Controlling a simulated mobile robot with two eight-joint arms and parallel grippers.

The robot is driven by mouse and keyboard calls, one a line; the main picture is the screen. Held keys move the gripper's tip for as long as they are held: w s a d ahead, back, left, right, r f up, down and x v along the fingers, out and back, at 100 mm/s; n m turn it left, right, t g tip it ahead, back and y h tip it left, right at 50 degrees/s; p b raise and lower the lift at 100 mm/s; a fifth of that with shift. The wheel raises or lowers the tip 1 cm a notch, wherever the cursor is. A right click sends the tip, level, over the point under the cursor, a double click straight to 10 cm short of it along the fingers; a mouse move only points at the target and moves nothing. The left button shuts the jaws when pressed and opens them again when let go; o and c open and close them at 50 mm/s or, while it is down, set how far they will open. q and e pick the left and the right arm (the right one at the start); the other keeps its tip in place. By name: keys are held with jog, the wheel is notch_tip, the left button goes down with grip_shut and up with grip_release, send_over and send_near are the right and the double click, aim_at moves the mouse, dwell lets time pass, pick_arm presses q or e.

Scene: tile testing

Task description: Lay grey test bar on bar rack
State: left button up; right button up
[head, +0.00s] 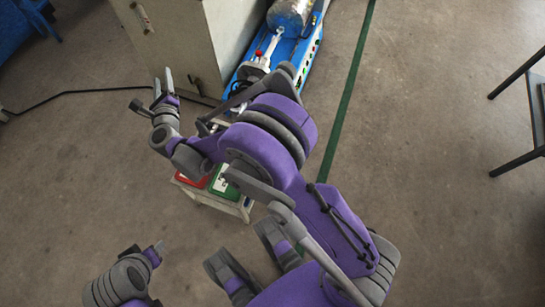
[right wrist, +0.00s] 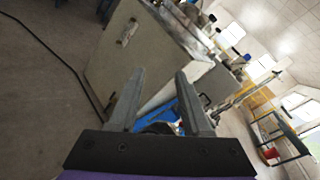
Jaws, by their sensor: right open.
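My right gripper (head: 161,85) is raised over the floor beside the cabinet, with its two fingers apart. In the right wrist view the same gripper (right wrist: 158,88) is open, with nothing between its fingers. My left gripper (head: 159,249) is low at the left of the head view, and its finger gap is too small to read. I cannot make out a grey test bar or a bar rack in either view. My right arm covers much of the middle of the head view and may hide them.
A pale cabinet (head: 180,45) stands at the top, beside a blue machine (head: 304,45) with a metal cylinder. A small stand (head: 232,207) carries a red item (head: 190,182) and a green item (head: 221,186), partly under my arm. A dark table frame (head: 538,110) is at right. Much floor is clear.

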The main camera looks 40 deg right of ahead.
jog(key=s+a+r+n+y, duration=0.1)
jog(key=s+r+n+y, duration=0.8)
jog(key=n, duration=0.9)
jog(key=s+d+f+n+g+h, duration=0.1)
jog(key=s+d+f+n+g, duration=0.3)
jog(key=s, duration=0.6)
jog(key=s+d+f+n+g+h, duration=0.1)
jog(key=s+d+f+n+g, duration=0.2)
jog(key=s+n, duration=0.3)
jog(key=s+d+f+n+g+h, duration=0.1)
jog(key=s+d+f+n+g, duration=0.3)
jog(key=s, duration=1)
jog(key=shift+s+d+f+n+g, duration=0.35)
jog(key=shift+f+n, duration=0.25)
jog(key=shift+f, duration=0.3)
